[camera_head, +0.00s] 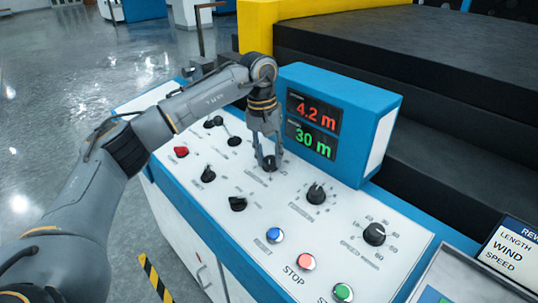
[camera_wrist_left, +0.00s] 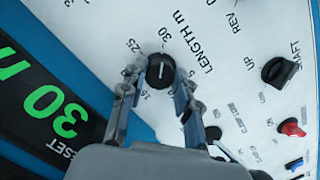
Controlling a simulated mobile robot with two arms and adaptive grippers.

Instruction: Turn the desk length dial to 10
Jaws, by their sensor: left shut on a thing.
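The black length dial (camera_head: 269,164) sits on the white top of the blue-edged control desk (camera_head: 225,218), below the display box (camera_head: 350,98). My left gripper (camera_head: 268,158) reaches down onto it with a finger on either side and is shut on it. In the left wrist view the dial (camera_wrist_left: 160,72) is between the two fingers, next to the print "LENGTH m". Its white mark points roughly toward the 30; a 25 shows beside it, and the lower numbers are partly hidden by the fingers. The display shows a red 4.2 m above a green 30 m. My right gripper is not in view.
The tension dial (camera_head: 316,194) and speed dial (camera_head: 374,233) stand to the right. Black switches (camera_head: 238,203) and a red knob (camera_head: 181,152) are nearby.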

